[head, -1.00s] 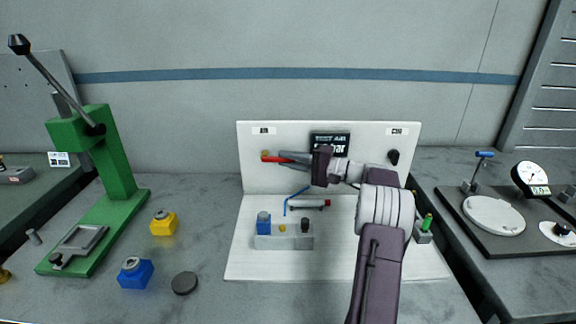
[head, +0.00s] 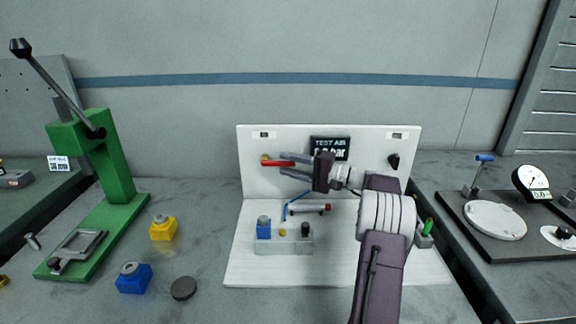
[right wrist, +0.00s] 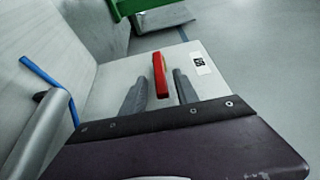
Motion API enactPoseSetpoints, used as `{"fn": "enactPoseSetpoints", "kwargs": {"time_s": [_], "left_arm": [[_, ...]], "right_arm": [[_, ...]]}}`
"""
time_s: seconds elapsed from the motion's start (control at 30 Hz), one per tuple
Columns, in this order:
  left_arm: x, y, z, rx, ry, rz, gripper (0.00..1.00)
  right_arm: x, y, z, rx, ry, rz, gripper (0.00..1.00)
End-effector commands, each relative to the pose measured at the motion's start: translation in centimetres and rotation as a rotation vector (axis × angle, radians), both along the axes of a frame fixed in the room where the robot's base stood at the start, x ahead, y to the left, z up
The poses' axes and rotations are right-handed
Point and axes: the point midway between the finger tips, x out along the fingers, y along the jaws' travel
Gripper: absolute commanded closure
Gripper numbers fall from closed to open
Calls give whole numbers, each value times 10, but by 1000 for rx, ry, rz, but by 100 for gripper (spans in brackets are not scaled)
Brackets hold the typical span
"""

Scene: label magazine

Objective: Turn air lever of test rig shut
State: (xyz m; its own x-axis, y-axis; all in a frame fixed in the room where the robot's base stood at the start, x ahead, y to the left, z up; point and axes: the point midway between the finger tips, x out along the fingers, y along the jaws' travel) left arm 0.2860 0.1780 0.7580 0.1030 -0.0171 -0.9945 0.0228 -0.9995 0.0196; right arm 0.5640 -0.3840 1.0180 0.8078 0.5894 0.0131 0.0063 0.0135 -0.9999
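The red air lever (head: 278,163) sits at the upper left of the test rig's white upright panel (head: 358,178) and lies about level, pointing right from its yellow pivot (head: 264,158). My right gripper (head: 288,165) is open in front of the panel, coming from the right. In the right wrist view the red lever (right wrist: 160,75) shows between the two grey fingers of my right gripper (right wrist: 156,84), with a gap on each side. I see no grip on it. My left gripper is not in view.
A dark test air display (head: 330,148) and a black knob (head: 393,161) are on the panel. A grey block (head: 284,243) and a blue hose (head: 296,203) are below. A green press (head: 115,170) stands left, a gauge fixture (head: 495,217) right.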

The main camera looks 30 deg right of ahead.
Motion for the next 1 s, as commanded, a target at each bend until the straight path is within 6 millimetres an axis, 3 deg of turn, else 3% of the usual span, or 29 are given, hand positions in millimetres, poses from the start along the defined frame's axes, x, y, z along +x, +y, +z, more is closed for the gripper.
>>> {"fn": "enactPoseSetpoints", "kwargs": {"time_s": [0.4,1.0], "left_arm": [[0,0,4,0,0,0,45],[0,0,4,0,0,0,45]], "right_arm": [[-64,-48,-1,1,1,-3,64],[-69,-51,-2,0,1,0,64]]}}
